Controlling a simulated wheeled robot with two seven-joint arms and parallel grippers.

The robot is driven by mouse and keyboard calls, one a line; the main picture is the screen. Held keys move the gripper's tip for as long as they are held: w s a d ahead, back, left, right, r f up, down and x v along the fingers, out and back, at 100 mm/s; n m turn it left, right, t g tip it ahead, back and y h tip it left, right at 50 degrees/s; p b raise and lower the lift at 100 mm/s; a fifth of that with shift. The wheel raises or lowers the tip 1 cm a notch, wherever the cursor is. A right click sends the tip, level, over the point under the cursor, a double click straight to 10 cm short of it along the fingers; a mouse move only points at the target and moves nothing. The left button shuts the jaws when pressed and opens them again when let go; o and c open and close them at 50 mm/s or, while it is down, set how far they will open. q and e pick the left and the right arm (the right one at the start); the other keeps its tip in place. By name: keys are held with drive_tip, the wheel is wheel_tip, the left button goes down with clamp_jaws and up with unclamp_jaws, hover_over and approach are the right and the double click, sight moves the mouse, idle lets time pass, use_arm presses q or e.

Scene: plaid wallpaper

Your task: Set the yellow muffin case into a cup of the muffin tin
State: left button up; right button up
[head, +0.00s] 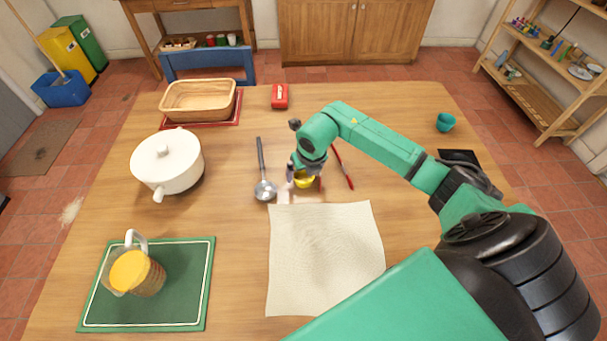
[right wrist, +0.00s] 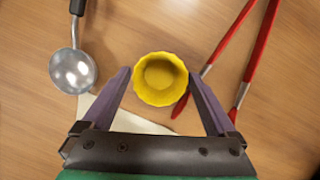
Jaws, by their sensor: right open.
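The yellow muffin case (head: 304,182) is a small fluted cup near the middle of the wooden table, just behind the cream cloth. My right gripper (head: 305,179) is open and low over the case. In the right wrist view the case (right wrist: 160,79) appears upright, opening toward the camera, between and slightly beyond the fingertips of the open gripper (right wrist: 160,74). I cannot tell whether the fingers touch it. No muffin tin can be made out; a dark flat thing (head: 458,156) at the right is partly hidden by my arm. My left gripper is not in view.
A ladle (head: 264,188) lies left of the case and red tongs (head: 344,168) right of it. The cloth (head: 325,250) lies in front. A white pot (head: 168,165), a pitcher (head: 138,274) and a wooden dish (head: 198,98) stand left; a teal cup (head: 445,123) stands right.

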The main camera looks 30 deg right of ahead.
drive_tip(key=shift+w+f, duration=0.2)
drive_tip(key=shift+f, duration=0.4)
drive_tip(key=shift+r, duration=0.1)
drive_tip(key=c, duration=1.2)
